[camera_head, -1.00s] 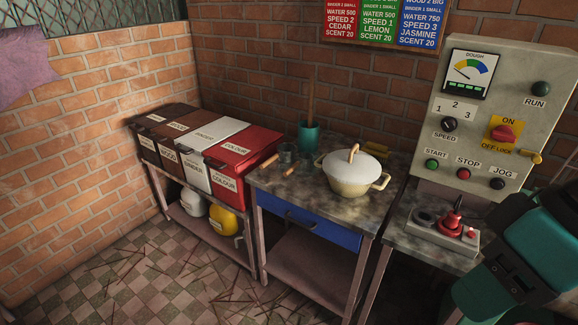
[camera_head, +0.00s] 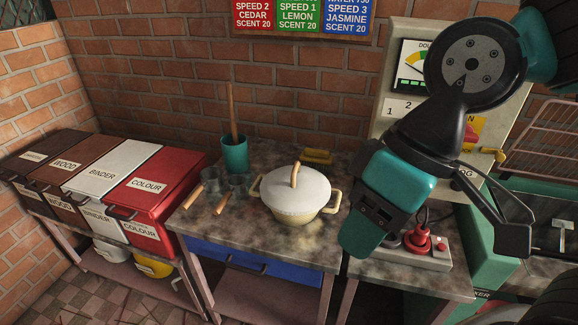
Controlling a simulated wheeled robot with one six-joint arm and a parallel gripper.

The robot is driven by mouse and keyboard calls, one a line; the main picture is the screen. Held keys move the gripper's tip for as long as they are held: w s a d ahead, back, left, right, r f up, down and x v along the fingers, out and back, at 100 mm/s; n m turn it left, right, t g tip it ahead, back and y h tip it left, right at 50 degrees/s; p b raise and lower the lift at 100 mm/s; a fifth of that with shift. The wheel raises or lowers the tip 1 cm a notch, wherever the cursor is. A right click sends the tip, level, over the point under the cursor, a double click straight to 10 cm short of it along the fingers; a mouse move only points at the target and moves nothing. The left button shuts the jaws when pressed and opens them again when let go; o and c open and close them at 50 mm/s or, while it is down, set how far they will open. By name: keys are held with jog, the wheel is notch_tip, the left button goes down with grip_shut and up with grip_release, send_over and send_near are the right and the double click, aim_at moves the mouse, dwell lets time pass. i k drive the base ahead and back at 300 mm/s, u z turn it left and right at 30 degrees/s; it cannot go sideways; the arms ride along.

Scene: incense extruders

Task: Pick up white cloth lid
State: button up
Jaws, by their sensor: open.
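The white lid (camera_head: 296,190) sits on the cream two-handled pot (camera_head: 298,222) in the head view. It is domed and pale, with an upright tan handle (camera_head: 295,174) on top. The pot stands on the stained worktop of the middle table (camera_head: 240,243). My gripper (camera_head: 436,240) hangs at the right of the pot, above the side table and apart from the lid. It is open with nothing seen in it. One dark finger shows at its right; its other side is partly hidden by my teal and black wrist parts.
A teal cup (camera_head: 234,154) holding a wooden stick and two small metal scoops (camera_head: 211,181) stand left of the pot. Yellow blocks (camera_head: 318,156) lie behind it. A red and grey device (camera_head: 424,240) is on the side table. Labelled bins (camera_head: 150,180) stand at left.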

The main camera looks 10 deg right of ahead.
aim_at(297, 190)
jog(key=i, duration=0.15)
jog(key=u, duration=0.55)
jog(key=k, duration=1.3)
jog(key=z, duration=0.35)
jog(key=i, duration=1.7)
jog(key=u, duration=0.55)
